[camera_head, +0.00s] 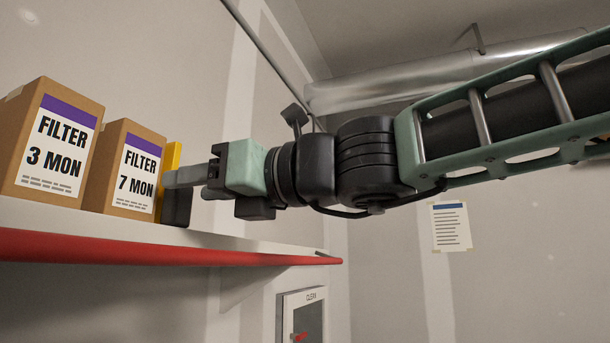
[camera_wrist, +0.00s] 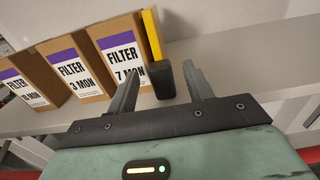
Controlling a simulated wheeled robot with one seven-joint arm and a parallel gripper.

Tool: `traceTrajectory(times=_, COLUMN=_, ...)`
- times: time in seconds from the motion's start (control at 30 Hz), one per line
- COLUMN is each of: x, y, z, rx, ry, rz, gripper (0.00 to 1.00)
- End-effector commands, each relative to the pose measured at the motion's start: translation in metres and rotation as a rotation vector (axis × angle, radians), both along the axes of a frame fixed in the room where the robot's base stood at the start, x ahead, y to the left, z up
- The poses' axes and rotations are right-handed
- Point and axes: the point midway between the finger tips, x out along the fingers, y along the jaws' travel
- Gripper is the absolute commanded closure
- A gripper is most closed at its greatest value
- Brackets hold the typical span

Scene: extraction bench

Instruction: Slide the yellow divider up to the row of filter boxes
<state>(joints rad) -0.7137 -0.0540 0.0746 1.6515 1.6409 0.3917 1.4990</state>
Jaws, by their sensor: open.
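The yellow divider (camera_head: 173,154) stands upright on the shelf just right of the FILTER 7 MON box (camera_head: 126,168); I cannot tell whether they touch. It also shows in the wrist view (camera_wrist: 152,35), with a dark block (camera_wrist: 164,84) at its near side. The row of filter boxes also has a FILTER 3 MON box (camera_head: 52,143) and, in the wrist view, a 10 MON box (camera_wrist: 27,87). My gripper (camera_head: 172,177) is open at the divider. In the wrist view its fingers (camera_wrist: 163,74) lie either side of the dark block, with visible gaps.
The white shelf (camera_head: 235,242) has a red front edge (camera_head: 150,249) and is bare to the right of the divider. A wall stands behind it. A CLEAN wall box (camera_head: 304,316) is below the shelf's right end, and a paper notice (camera_head: 451,227) hangs right.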

Motion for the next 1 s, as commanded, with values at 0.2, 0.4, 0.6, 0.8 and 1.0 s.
traceTrajectory(times=0.2, x=-0.019, y=-0.045, z=-0.002, rx=0.002, ry=-0.003, rz=-0.003, gripper=0.49)
traceTrajectory(times=0.4, x=-0.037, y=-0.089, z=-0.002, rx=0.002, ry=-0.003, rz=-0.003, gripper=0.49)
traceTrajectory(times=0.6, x=-0.043, y=-0.099, z=-0.007, rx=0.005, ry=-0.005, rz=0.011, gripper=0.49)
traceTrajectory(times=0.8, x=-0.047, y=-0.108, z=-0.006, rx=0.006, ry=-0.007, rz=0.014, gripper=0.49)
traceTrajectory(times=1.0, x=-0.050, y=-0.118, z=-0.007, rx=0.002, ry=-0.005, rz=0.003, gripper=0.49)
